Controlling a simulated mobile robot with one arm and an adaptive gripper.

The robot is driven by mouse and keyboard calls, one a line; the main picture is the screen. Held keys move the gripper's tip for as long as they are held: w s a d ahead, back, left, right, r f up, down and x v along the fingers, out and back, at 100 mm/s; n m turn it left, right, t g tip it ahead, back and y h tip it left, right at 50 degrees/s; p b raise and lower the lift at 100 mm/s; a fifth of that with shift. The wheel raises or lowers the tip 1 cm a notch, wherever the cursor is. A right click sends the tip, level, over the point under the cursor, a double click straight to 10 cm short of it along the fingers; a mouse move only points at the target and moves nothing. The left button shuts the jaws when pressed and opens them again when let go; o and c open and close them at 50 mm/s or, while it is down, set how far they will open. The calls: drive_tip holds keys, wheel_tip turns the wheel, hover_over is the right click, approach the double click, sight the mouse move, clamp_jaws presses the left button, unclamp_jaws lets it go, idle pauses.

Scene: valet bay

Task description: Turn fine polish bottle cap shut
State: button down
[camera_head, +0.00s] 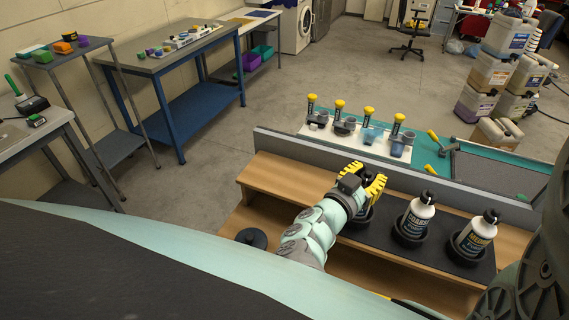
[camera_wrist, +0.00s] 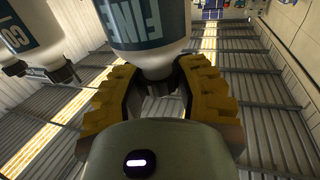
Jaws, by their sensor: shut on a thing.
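The fine polish bottle (camera_wrist: 150,30) is white with a blue label reading "FINE", and shows upside down in the wrist view. Its dark cap (camera_wrist: 157,78) sits between the yellow ribbed fingers of my gripper (camera_wrist: 157,92), which is shut on it. In the head view my gripper (camera_head: 373,184) is over the left end of the dark mat (camera_head: 384,241), above a black round holder (camera_head: 360,219). The bottle is mostly hidden there behind my gripper and wrist. How far the cap is turned cannot be seen.
Two more white bottles with dark caps stand to the right in black holders, the middle one (camera_head: 417,214) and the right one (camera_head: 476,234). A grey rail (camera_head: 290,145) runs behind the wooden shelf (camera_head: 290,177). Several yellow-topped tools stand on a white tray (camera_head: 385,153) beyond.

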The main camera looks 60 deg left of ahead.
drive_tip(key=shift+f, duration=0.1)
idle(0.6)
drive_tip(key=c, duration=0.6)
unclamp_jaws()
drive_tip(key=v, duration=1.2)
drive_tip(key=shift+s, duration=0.1)
